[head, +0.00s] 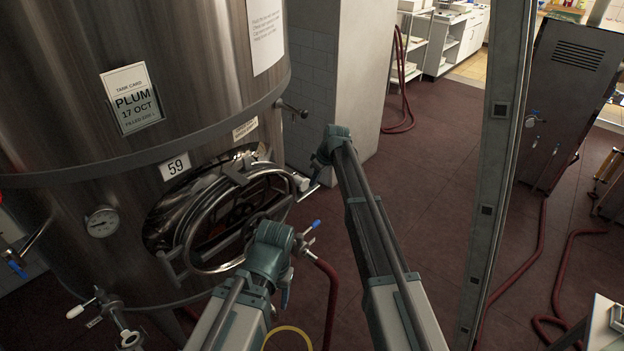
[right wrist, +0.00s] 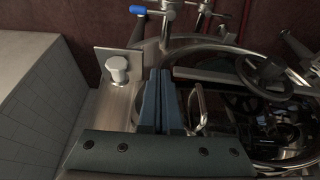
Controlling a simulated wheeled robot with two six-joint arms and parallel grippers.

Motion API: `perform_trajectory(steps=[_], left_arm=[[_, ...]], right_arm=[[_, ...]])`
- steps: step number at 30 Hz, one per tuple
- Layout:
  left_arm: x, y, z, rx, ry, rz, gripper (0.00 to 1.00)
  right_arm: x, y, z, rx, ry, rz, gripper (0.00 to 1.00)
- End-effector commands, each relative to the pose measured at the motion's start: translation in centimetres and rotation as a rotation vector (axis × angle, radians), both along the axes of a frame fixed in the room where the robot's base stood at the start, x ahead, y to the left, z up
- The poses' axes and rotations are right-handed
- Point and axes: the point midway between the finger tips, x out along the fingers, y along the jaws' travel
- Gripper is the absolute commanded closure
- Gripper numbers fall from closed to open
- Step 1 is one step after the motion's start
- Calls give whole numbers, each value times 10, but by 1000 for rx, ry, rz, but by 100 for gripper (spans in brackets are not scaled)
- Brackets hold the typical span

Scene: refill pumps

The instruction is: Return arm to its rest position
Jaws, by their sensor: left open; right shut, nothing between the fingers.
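My right gripper (head: 328,150) is raised beside the right side of the round tank hatch (head: 170,215). In the right wrist view its two blue-grey fingers (right wrist: 165,100) lie together with nothing between them. Past them are a metal plate with a round knob (right wrist: 117,68) and the hatch handwheel (right wrist: 268,78). My left gripper (head: 268,250) is lower, in front of the hatch's right side, close to the handwheel (head: 190,240) in the picture. Its fingers are mostly hidden behind its teal wrist; it is open, and I see nothing held.
The steel tank (head: 60,80) fills the left, with a gauge (head: 102,223) and a blue-tipped valve (head: 316,224) near the left gripper. A metal post (head: 495,170) stands right of my right arm. Red hoses (head: 540,250) lie on the floor. Open floor (head: 430,160) lies between arm and post.

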Motion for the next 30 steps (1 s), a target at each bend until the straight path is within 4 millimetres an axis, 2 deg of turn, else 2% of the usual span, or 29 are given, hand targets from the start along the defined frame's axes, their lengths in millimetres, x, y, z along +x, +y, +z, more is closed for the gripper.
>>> perform_trajectory(steps=[7, 8, 10, 11, 14, 15, 17, 18, 21, 24, 27, 30], left_arm=[[0, 0, -1, 0, 0, 0, 40], [0, 0, -2, 0, 0, 0, 40], [0, 0, -6, 0, 0, 0, 40], [0, 0, -8, 0, 0, 0, 40], [0, 0, -16, 0, 0, 0, 40], [0, 0, -20, 0, 0, 0, 40], [0, 0, -25, 0, 0, 0, 40], [0, 0, -28, 0, 0, 0, 40], [0, 0, -36, 0, 0, 0, 40], [0, 0, -42, 0, 0, 0, 40], [0, 0, -46, 0, 0, 0, 40], [0, 0, -49, 0, 0, 0, 40]], right_arm=[[-5, 1, -2, -1, 4, -2, 100], [-11, 3, -3, -3, 9, -6, 100], [-35, 9, -8, -12, 31, -20, 100], [-49, 13, -11, -17, 44, -29, 100], [-115, 27, -23, -50, 104, -81, 100], [-145, 31, -28, -66, 132, -109, 100], [-190, 35, -36, -96, 170, -155, 100], [-219, 37, -40, -117, 195, -185, 100], [-286, 36, -50, -172, 243, -265, 100], [-342, 31, -57, -226, 276, -341, 100], [-383, 25, -61, -266, 295, -404, 100], [-408, 19, -63, -296, 305, -449, 100]])
